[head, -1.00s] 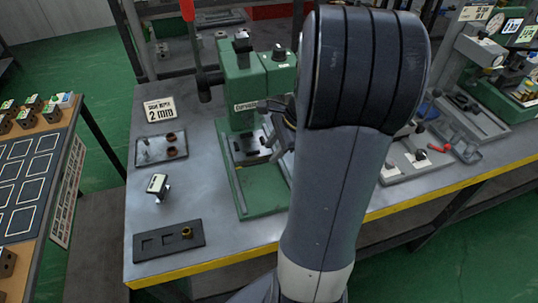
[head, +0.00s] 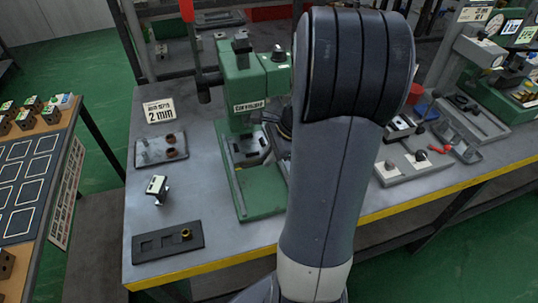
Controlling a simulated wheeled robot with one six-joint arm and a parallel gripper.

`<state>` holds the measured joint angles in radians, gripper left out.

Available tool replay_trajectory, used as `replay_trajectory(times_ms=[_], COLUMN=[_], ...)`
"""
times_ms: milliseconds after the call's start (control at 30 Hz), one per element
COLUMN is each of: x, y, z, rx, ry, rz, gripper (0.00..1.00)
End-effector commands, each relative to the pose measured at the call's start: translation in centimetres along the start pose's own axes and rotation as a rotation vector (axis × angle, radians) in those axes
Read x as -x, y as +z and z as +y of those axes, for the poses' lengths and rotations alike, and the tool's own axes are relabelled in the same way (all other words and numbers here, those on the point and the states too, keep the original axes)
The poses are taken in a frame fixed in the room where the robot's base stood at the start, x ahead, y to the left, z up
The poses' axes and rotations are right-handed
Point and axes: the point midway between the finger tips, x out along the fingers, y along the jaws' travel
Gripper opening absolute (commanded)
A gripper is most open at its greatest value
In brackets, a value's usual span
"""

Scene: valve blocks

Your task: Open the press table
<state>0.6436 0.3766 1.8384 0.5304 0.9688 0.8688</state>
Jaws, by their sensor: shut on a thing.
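The green press (head: 241,75) stands on the grey workbench, with its head above a flat green base (head: 262,190). The press table (head: 247,150), a dark fixture with a slot, lies on this base under the head. My gripper (head: 276,124) is at the right side of the press, between head and base. Only a small dark part of it shows at the left edge of my arm. It is shut on a part by the press; my arm hides the fingertips and most of what they hold.
On the bench (head: 195,225) left of the press are a "2 mm" sign (head: 159,111), a tray with brown rings (head: 148,153), a small clamp-like block (head: 158,187) and a dark slotted plate (head: 160,243). Grey fixtures (head: 408,165) stand right of my arm.

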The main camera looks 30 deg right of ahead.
Motion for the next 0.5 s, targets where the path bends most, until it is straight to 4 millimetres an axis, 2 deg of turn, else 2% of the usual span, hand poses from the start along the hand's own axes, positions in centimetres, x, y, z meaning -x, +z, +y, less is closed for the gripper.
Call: replay_trajectory(times_ms=[367,500], x=[0.0,0.27], y=[-0.01,0.03], z=[0.05,0.92], rx=[-0.001,-0.002], ry=[0.001,0.0], rz=[0.0,0.001], gripper=[0.0,0.0])
